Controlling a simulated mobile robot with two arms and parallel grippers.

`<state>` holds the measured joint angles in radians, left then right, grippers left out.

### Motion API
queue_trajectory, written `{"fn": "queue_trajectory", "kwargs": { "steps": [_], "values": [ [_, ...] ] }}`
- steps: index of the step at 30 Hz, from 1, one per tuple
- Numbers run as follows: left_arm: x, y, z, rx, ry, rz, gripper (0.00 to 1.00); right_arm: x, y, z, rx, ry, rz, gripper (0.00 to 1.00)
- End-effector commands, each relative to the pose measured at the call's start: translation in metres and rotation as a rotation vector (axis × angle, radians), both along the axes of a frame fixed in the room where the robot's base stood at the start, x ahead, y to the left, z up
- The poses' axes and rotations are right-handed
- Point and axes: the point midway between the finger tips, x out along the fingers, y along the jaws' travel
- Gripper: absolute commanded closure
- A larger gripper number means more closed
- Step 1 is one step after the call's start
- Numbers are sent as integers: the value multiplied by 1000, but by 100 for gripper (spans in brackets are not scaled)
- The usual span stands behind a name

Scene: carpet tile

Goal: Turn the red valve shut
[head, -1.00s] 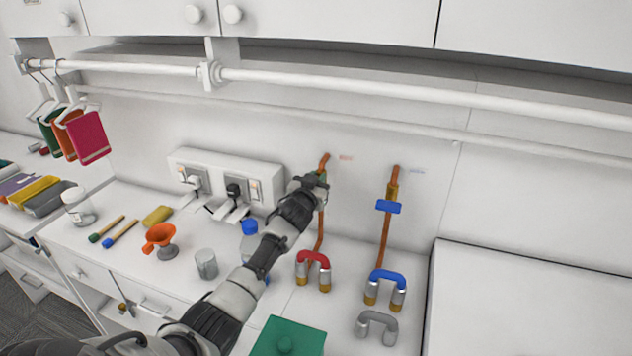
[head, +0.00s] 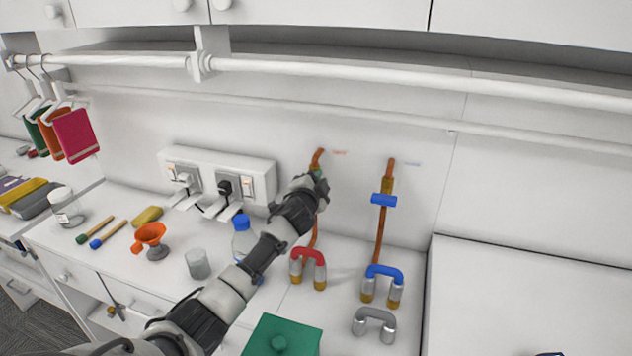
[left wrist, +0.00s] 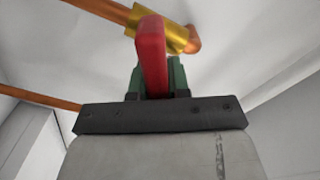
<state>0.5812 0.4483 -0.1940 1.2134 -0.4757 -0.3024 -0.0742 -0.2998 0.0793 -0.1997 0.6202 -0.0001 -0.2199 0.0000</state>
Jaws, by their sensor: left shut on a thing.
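In the left wrist view the red valve handle (left wrist: 151,52) stands between the green fingers of my left gripper (left wrist: 157,78), which is shut on it. Its brass valve body (left wrist: 165,36) sits on a copper pipe (left wrist: 100,10) behind. In the head view my left gripper (head: 318,180) is at the left copper pipe (head: 317,158) on the wall, and my arm hides the red handle there. Right of it, a blue valve handle (head: 384,200) lies across the second copper pipe (head: 379,240). My right gripper is not clearly in view.
A green box (head: 284,335), a blue-capped bottle (head: 241,224) and a glass (head: 198,264) are near my arm. A white rail (head: 350,75) runs above.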

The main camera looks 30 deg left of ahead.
Motion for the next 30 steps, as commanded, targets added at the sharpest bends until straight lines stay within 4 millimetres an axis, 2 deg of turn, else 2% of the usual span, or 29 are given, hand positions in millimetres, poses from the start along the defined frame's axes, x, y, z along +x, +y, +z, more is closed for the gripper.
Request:
{"fn": "queue_trajectory", "kwargs": {
  "steps": [15,30],
  "values": [
    [1,-4,-12,413,101,1,100,0,0,-11,0,0,0,57],
    [1,-4,-16,554,135,1,100,0,0,-13,0,0,0,57]
  ]
}}
